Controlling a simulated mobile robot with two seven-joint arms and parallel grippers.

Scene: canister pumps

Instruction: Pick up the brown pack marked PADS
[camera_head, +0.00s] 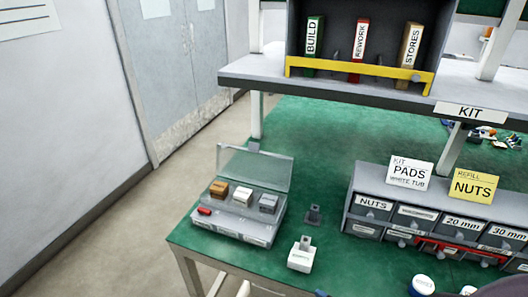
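A small brown pack (218,190) sits in a grey case (232,229) with a raised clear lid, on the left part of the green bench. It is the leftmost of three small packs in a row; its lettering is too small to read. A white pack (243,196) and a grey pack (268,203) stand to its right. A white card (408,172) reading KIT, PADS, WHITE TUB stands on the drawer unit at the right. Neither of my grippers can be made out in the view.
A white block-shaped container (301,257) and a small dark bracket (313,215) stand right of the case. A grey drawer unit (430,214) fills the right. A raised shelf (340,88) holds BUILD, REWORK and STORES binders. The green bench top (315,150) is clear behind the case.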

